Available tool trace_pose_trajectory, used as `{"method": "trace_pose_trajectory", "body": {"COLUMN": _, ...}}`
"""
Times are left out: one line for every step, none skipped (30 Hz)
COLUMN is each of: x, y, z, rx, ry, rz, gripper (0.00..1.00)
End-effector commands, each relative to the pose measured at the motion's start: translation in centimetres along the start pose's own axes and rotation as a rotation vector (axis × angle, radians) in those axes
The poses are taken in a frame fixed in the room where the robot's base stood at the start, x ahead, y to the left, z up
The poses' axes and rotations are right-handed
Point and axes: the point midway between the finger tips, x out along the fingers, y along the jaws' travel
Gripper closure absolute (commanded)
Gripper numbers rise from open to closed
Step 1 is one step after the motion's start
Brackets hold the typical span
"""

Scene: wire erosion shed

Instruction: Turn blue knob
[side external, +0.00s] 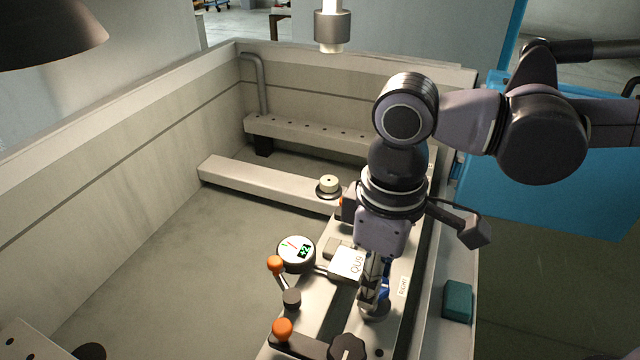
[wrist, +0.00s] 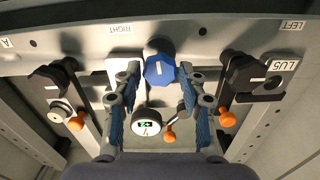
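The blue knob (wrist: 159,70) is faceted with a white mark on its face; it shows in the upper middle of the wrist view. My gripper (wrist: 159,84) is open, with one blue-padded finger on each side of the knob. Small gaps seem to remain between fingertips and knob, but I cannot tell whether either touches. In the side external view my gripper (side external: 374,296) points down at the rail on the right; the knob there is largely hidden by the fingers, and a blue patch beside them may be knob or finger pad.
A round dial gauge (side external: 297,253) and orange-tipped levers (side external: 283,329) stand left of my gripper. A black knob (side external: 346,347) is at the front. A teal block (side external: 458,300) lies on the ledge to the right. The tank floor (side external: 190,280) at left is clear.

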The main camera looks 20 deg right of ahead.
Motion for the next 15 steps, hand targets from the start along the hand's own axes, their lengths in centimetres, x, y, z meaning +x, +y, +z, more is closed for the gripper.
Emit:
{"method": "trace_pose_trajectory", "body": {"x": 0.0, "y": 0.0, "z": 0.0, "rx": 0.000, "ry": 0.000, "rz": 0.000, "gripper": 0.42}}
{"method": "trace_pose_trajectory", "body": {"x": 0.0, "y": 0.0, "z": 0.0, "rx": 0.000, "ry": 0.000, "rz": 0.000, "gripper": 0.42}}
{"method": "trace_pose_trajectory", "body": {"x": 0.0, "y": 0.0, "z": 0.0, "rx": 0.001, "ry": 0.000, "rz": 0.000, "gripper": 0.42}}
{"method": "trace_pose_trajectory", "body": {"x": 0.0, "y": 0.0, "z": 0.0, "rx": 0.001, "ry": 0.000, "rz": 0.000, "gripper": 0.42}}
{"method": "trace_pose_trajectory", "body": {"x": 0.0, "y": 0.0, "z": 0.0, "rx": 0.001, "ry": 0.000, "rz": 0.000, "gripper": 0.42}}
{"method": "trace_pose_trajectory", "body": {"x": 0.0, "y": 0.0, "z": 0.0, "rx": 0.001, "ry": 0.000, "rz": 0.000, "gripper": 0.42}}
{"method": "trace_pose_trajectory", "body": {"x": -0.1, "y": 0.0, "z": 0.0, "rx": 0.001, "ry": 0.000, "rz": 0.000, "gripper": 0.42}}
{"method": "trace_pose_trajectory", "body": {"x": -0.1, "y": 0.0, "z": 0.0, "rx": 0.001, "ry": 0.000, "rz": 0.000, "gripper": 0.42}}
{"method": "trace_pose_trajectory", "body": {"x": -0.1, "y": 0.0, "z": 0.0, "rx": 0.001, "ry": 0.000, "rz": 0.000, "gripper": 0.42}}
{"method": "trace_pose_trajectory", "body": {"x": -0.1, "y": 0.0, "z": 0.0, "rx": 0.001, "ry": 0.000, "rz": 0.000, "gripper": 0.42}}
{"method": "trace_pose_trajectory", "body": {"x": -0.2, "y": 0.0, "z": 0.0, "rx": 0.001, "ry": 0.000, "rz": 0.000, "gripper": 0.42}}
{"method": "trace_pose_trajectory", "body": {"x": -0.3, "y": 0.0, "z": 0.0, "rx": 0.001, "ry": 0.000, "rz": 0.000, "gripper": 0.42}}
{"method": "trace_pose_trajectory", "body": {"x": -0.5, "y": 0.0, "z": 0.0, "rx": 0.001, "ry": 0.000, "rz": 0.000, "gripper": 0.42}}
{"method": "trace_pose_trajectory", "body": {"x": -0.7, "y": 0.0, "z": 0.0, "rx": 0.001, "ry": 0.000, "rz": 0.000, "gripper": 0.42}}
{"method": "trace_pose_trajectory", "body": {"x": -1.1, "y": 0.0, "z": 0.0, "rx": 0.001, "ry": 0.000, "rz": 0.000, "gripper": 0.42}}
